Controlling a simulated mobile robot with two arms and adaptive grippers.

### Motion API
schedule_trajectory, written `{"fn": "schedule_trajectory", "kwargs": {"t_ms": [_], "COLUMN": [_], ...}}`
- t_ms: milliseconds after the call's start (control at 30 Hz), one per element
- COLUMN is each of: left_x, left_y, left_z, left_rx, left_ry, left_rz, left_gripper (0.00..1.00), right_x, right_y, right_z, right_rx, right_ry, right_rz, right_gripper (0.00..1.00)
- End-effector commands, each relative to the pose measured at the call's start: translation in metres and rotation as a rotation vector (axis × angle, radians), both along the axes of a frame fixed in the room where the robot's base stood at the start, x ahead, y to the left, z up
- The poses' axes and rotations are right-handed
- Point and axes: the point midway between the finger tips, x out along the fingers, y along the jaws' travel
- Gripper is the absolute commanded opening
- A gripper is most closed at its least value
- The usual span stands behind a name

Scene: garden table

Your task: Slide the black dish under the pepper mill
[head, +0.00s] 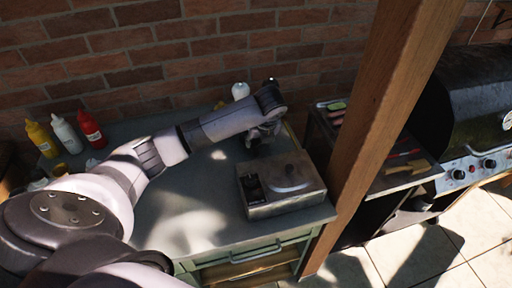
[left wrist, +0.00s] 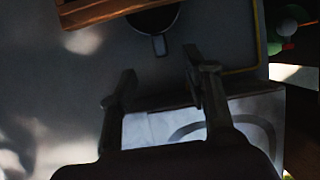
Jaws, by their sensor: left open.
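My left gripper (head: 262,138) is over the back right of the green-grey table in the head view, in front of a white bottle. In the left wrist view its two fingers (left wrist: 162,90) are apart with nothing between them. A round black vessel (left wrist: 155,17) with a short grey handle lies beyond the fingertips, cut by the top edge; it may be the black dish. A brown wooden thing (left wrist: 100,9) partly covers it. I cannot make out the pepper mill for certain in either view. My right gripper is not in view.
A metal box (head: 283,186) with a curved handle on top stands at the table's front right. Red, white and yellow bottles (head: 90,130) stand at the back left. A wooden post (head: 375,120) rises at the right edge, with a grill (head: 478,110) beyond. The front middle is clear.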

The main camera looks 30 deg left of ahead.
Motion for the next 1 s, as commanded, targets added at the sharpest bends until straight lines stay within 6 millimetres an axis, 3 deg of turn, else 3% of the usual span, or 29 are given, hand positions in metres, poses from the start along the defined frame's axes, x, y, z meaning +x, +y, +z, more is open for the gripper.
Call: {"fn": "schedule_trajectory", "kwargs": {"t_ms": [200, 433, 600, 933, 1000], "left_x": [0.01, 0.019, 0.021, 0.022, 0.022], "left_y": [0.012, 0.022, 0.026, 0.026, 0.026], "left_z": [-0.04, -0.071, -0.081, -0.083, -0.083], "left_rx": [-0.001, 0.0, 0.001, 0.001, 0.001], "left_ry": [0.005, 0.003, 0.001, 0.001, 0.001], "left_rz": [0.002, 0.001, -0.001, -0.001, -0.001], "left_gripper": [0.45, 0.45, 0.45, 0.45, 0.4], "right_x": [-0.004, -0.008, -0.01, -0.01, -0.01], "right_y": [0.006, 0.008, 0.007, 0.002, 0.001], "right_z": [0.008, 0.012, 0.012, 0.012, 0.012], "right_rx": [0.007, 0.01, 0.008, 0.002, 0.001], "right_ry": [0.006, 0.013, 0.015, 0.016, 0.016], "right_rz": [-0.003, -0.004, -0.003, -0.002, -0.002], "right_gripper": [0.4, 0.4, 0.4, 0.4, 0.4]}}
